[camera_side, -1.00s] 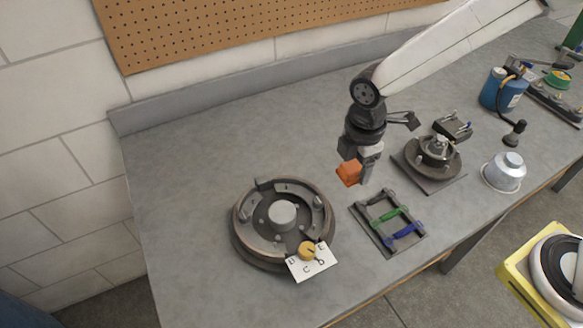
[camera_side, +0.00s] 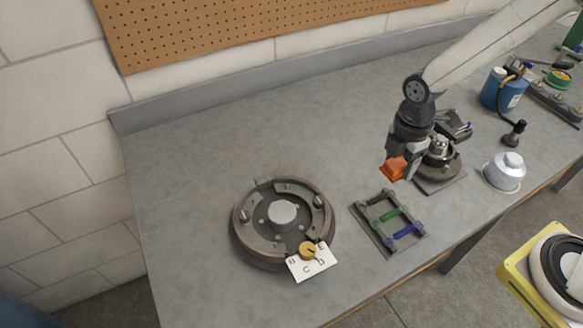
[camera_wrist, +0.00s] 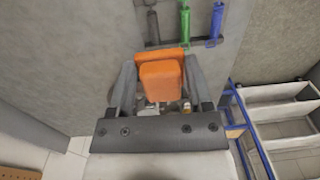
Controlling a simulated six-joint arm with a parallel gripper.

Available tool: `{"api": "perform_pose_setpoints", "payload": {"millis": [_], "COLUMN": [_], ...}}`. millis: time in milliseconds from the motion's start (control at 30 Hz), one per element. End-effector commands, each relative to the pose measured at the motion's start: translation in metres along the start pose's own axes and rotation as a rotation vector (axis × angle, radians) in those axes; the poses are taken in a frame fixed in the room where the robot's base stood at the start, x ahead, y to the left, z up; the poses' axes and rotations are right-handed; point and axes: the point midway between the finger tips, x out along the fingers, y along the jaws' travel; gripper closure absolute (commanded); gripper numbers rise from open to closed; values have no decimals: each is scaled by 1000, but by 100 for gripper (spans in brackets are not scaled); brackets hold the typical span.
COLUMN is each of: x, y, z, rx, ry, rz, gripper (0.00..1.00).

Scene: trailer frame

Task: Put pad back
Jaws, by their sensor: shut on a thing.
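My gripper (camera_side: 402,165) is shut on an orange block (camera_side: 393,169), which looks like the pad, and holds it above the bench. In the wrist view the orange block (camera_wrist: 161,82) sits between the two grey fingers of my gripper (camera_wrist: 160,95). A dark rack (camera_side: 368,222) lies on the bench below and left of my gripper in the side view. A green bar-shaped piece (camera_side: 391,214) and a blue one (camera_side: 405,231) lie in it. The rack's far end holds a dark bar. The block is apart from the rack.
A round drum assembly (camera_side: 240,240) with a lettered card (camera_side: 312,262) stands left of the rack. A hub on a plate (camera_side: 440,184) is close behind my gripper, partly hidden. The bench's left side is clear.

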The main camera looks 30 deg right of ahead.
Motion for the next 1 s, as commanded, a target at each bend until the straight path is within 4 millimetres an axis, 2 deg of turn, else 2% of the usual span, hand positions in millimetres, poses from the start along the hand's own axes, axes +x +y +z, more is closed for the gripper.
{"api": "perform_pose_setpoints", "payload": {"millis": [567,1000], "x": [32,75], "y": [76,112], "z": [-11,-17], "rx": [0,0], "ry": [0,0], "rz": [-1,0], "gripper": [90,90]}}
